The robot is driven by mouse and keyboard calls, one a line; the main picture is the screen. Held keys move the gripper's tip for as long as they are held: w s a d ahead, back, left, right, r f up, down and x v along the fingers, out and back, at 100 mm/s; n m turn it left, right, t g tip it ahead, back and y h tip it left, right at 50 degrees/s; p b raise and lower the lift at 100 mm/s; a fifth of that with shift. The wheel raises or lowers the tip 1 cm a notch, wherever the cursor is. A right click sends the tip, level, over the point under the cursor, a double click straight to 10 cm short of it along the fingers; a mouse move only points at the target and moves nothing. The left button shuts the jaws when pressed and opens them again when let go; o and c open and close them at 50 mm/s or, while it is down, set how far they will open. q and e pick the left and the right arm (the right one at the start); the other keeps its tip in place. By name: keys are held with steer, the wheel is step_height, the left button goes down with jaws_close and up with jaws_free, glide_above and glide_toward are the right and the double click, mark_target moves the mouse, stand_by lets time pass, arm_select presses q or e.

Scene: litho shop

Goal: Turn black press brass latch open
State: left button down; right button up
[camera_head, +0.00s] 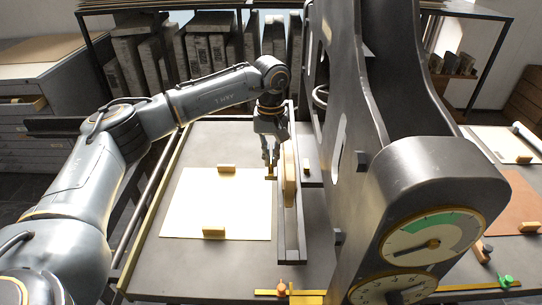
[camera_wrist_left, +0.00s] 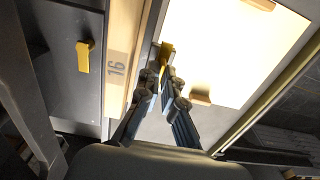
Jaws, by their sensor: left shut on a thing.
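The black press (camera_head: 345,130) fills the middle and right of the head view. A small brass latch (camera_head: 270,177) stands beside the press's wooden-edged bar, over the bed. My left gripper (camera_head: 270,162) comes down on this latch from above and is shut on it. In the left wrist view the brass latch (camera_wrist_left: 166,50) shows between and just beyond the fingertips of my left gripper (camera_wrist_left: 164,74). The part of the latch between the fingers is hidden. A second small brass piece (camera_wrist_left: 83,57) sits on the dark metal across the wooden bar. My right gripper is in neither view.
A white sheet (camera_head: 217,203) with small wooden blocks (camera_head: 214,232) lies on the press bed. The wooden bar marked 16 (camera_wrist_left: 121,60) is close beside my left fingers. Two dials (camera_head: 432,243) face front. Stone slabs (camera_head: 210,45) stand in a rack behind.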

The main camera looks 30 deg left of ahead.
mark_target(271, 160)
arm_select(q)
steer(key=shift+r, duration=0.1)
steer(key=c, duration=1.5)
jaws_free()
step_height(271, 160, up, 12)
